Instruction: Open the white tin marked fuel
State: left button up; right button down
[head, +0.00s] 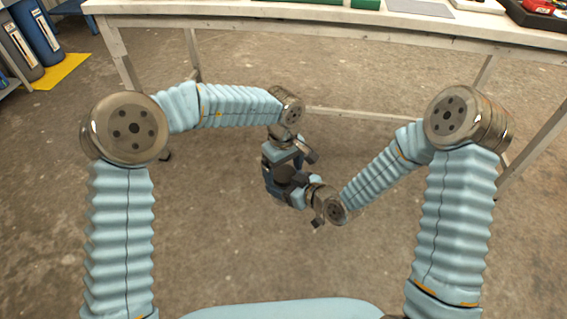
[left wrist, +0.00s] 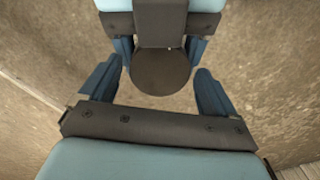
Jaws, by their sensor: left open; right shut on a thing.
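I cannot make out a white tin or any fuel marking in either view. My left gripper (head: 284,168) points down in the middle of the head view, with its fingers apart; they also show spread in the left wrist view (left wrist: 158,88). My right gripper (head: 291,184) comes in from the right and meets it closely. In the left wrist view, the right gripper's blue fingers (left wrist: 160,48) are at the top, around a dark round thing (left wrist: 160,78). That thing lies between the left fingers, apart from them. Whether it is the tin, I cannot tell.
A white-topped workbench (head: 330,18) with a wooden frame runs along the back, with green, grey and red things on it. Blue and grey cylinders (head: 38,35) stand at the upper left by a yellow mat (head: 62,70). The concrete floor (head: 230,250) below the arms is clear.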

pick_arm(q)
jog(key=c, duration=1.1)
jog(key=n, duration=0.3)
jog(key=o, duration=1.2)
